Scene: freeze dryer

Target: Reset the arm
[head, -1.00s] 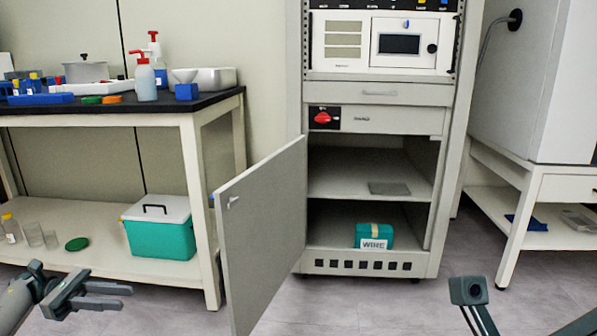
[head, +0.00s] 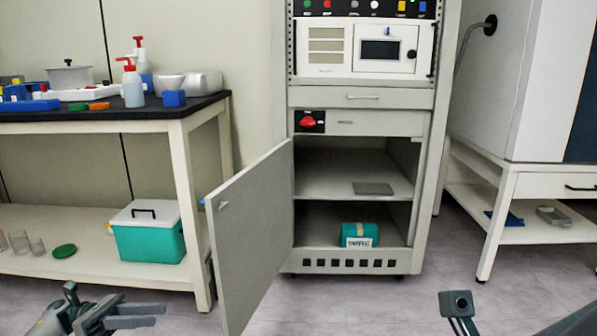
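My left gripper (head: 137,316) is at the bottom left, in front of the side table's lower shelf. Its two fingers point right and show a narrow gap with nothing between them. A teal box with a white label (head: 359,235) sits on the cabinet floor. A flat grey plate (head: 373,188) lies on the shelf above it.
A black-topped table (head: 120,113) at left holds bottles, a pot and blue racks. A teal cooler (head: 148,240) stands on its lower shelf. A white bench (head: 530,184) is at right. The grey floor (head: 400,306) before the cabinet is clear.

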